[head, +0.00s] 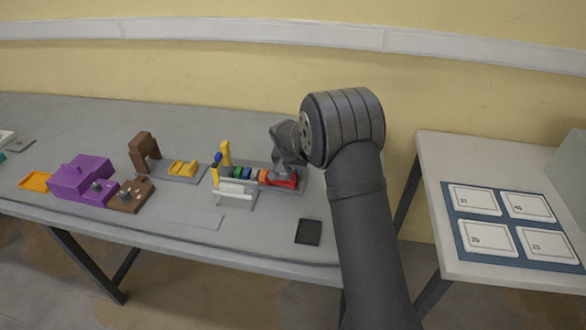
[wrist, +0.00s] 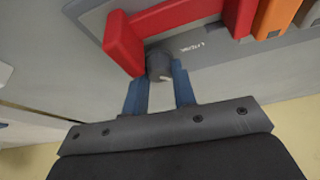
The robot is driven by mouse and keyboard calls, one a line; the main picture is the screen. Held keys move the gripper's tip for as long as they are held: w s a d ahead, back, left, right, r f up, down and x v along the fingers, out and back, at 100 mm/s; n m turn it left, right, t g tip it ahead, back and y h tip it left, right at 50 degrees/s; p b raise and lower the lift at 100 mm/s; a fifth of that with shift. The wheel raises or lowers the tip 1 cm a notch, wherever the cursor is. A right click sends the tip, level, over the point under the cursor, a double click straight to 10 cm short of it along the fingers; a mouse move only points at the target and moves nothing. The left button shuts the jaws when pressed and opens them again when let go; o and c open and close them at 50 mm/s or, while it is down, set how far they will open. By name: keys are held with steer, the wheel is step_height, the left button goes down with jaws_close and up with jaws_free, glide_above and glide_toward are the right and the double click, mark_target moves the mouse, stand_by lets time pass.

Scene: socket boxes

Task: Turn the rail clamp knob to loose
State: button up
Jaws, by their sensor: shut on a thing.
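The rail clamp knob (wrist: 160,66) is a small dark grey cylinder with a pale mark, in the wrist view beside a red clamp block (wrist: 124,42). My gripper (wrist: 160,85) has its two blue fingers on either side of the knob and is shut on it. In the head view the red block (head: 286,183) sits at the right end of a grey rail base with coloured blocks. My gripper (head: 285,165) reaches down there, and its fingertips and the knob are hidden in that view. I cannot tell which setting the knob is at.
A dark square pad (head: 308,232) lies near the front edge. A side table holds a blue mat (head: 507,262) with white cards.

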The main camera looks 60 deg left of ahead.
steer(key=n, duration=0.2)
steer(key=n+g+y, duration=0.1)
steer(key=n, duration=0.1)
steer(key=shift+w+d+n, duration=0.1)
steer(key=shift+w+n, duration=0.05)
steer(key=shift+n, duration=0.15)
steer(key=shift+n+g+y, duration=0.4)
steer(key=shift+n+g, duration=0.6)
steer(key=shift+n, duration=0.9)
steer(key=o, duration=1)
steer(key=v, duration=1.7)
steer(key=shift+w+r, duration=0.1)
steer(key=shift+r, duration=0.15)
